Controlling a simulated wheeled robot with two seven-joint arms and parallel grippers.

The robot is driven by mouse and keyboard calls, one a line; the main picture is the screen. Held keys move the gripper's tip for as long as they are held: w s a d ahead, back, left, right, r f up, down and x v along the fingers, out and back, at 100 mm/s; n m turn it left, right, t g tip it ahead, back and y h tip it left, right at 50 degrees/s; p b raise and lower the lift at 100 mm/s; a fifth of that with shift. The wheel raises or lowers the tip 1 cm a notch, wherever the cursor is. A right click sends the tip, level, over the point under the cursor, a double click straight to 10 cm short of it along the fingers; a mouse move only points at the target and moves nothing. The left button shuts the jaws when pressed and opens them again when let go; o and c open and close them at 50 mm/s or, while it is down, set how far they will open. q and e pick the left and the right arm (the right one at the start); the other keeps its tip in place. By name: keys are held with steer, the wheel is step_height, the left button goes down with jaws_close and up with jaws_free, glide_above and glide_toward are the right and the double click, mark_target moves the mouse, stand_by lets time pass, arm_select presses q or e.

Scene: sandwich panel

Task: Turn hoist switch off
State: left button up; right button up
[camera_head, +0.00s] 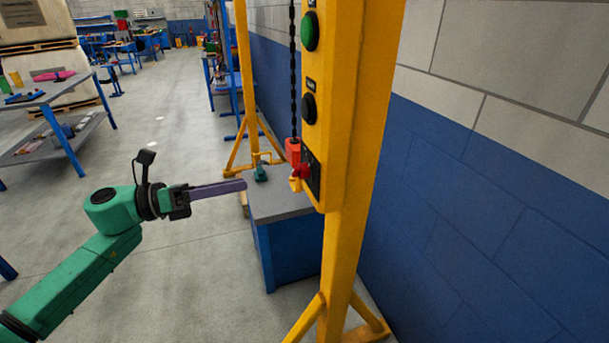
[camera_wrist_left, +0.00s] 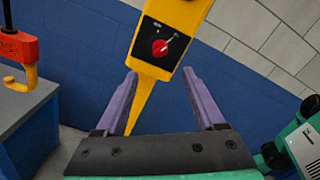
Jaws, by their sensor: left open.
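The hoist switch is a red rotary knob (camera_head: 303,171) on a black plate (camera_head: 314,180) low on the yellow post. In the left wrist view the knob (camera_wrist_left: 160,47) faces me, with a light mark pointing to its upper right. My left gripper (camera_head: 243,186) is open, with purple fingers, to the left of the switch in the head view and apart from it. In the left wrist view the open fingers (camera_wrist_left: 160,73) frame the area just below the knob, with nothing between them. My right gripper is not in view.
A red hoist block (camera_head: 293,150) with a yellow hook (camera_head: 295,184) hangs on a black chain beside the switch. A green button (camera_head: 310,31) and a black button (camera_head: 309,108) sit higher on the post. A blue cabinet with grey top (camera_head: 280,203) stands behind. Floor at left is open.

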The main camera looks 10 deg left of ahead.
mark_target(293, 174)
arm_select(q)
steer(key=p+x, duration=0.1)
steer(key=x, duration=0.3)
steer(key=p+x, duration=0.2)
steer(key=x, duration=0.1)
steer(key=p+x, duration=0.1)
steer(key=x, duration=0.3)
steer(key=shift+w+d+r, duration=0.15)
steer(key=shift+d+r, duration=0.15)
steer(key=shift+w+d+f, duration=0.25)
steer(key=shift+d, duration=0.1)
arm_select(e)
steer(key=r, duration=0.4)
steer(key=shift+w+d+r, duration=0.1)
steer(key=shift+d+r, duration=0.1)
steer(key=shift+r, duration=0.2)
arm_select(q)
steer(key=c, duration=1)
jaws_close()
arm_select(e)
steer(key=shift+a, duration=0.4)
